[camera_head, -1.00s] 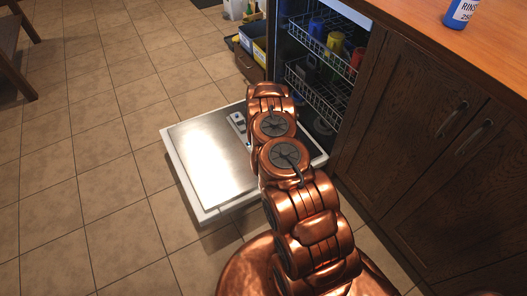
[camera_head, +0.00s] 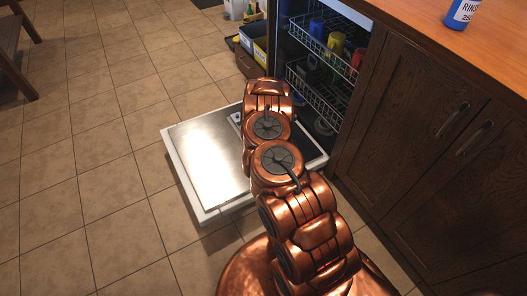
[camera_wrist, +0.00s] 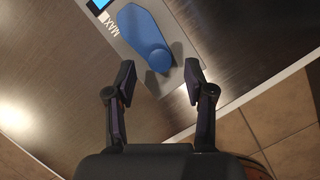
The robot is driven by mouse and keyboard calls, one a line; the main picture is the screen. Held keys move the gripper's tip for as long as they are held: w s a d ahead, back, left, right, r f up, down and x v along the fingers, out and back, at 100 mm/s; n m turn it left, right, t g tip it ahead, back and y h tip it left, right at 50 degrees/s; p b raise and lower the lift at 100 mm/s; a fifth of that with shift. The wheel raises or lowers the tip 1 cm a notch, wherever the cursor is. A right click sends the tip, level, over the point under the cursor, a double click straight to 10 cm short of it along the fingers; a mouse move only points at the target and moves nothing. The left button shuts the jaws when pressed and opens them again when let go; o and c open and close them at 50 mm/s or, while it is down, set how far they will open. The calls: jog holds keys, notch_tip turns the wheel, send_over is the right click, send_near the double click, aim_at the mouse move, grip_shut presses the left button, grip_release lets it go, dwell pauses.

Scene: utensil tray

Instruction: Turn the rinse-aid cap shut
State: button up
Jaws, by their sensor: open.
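The blue rinse-aid cap (camera_wrist: 143,32) shows in the wrist view as a long, rounded lever on a grey dispenser panel (camera_wrist: 182,45) marked MAX. My gripper (camera_wrist: 160,78) is open and empty, its two dark fingers spread apart. The cap's round near end lies just ahead of the gap between the fingertips; I see no contact. In the head view the panel (camera_head: 236,117) is mostly hidden behind my arm, and my gripper is hidden too. The panel sits in the lowered dishwasher door (camera_head: 205,160).
The dishwasher racks (camera_head: 322,40) with several coloured cups stand behind and right of my arm. A wooden cabinet (camera_head: 430,130) closes off the right side. A blue rinse bottle (camera_head: 461,13) stands on the counter (camera_head: 410,20).

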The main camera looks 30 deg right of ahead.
jog(key=v, duration=0.9)
jog(key=shift+r, duration=0.2)
dwell(0.3)
jog(key=shift+w, duration=0.1)
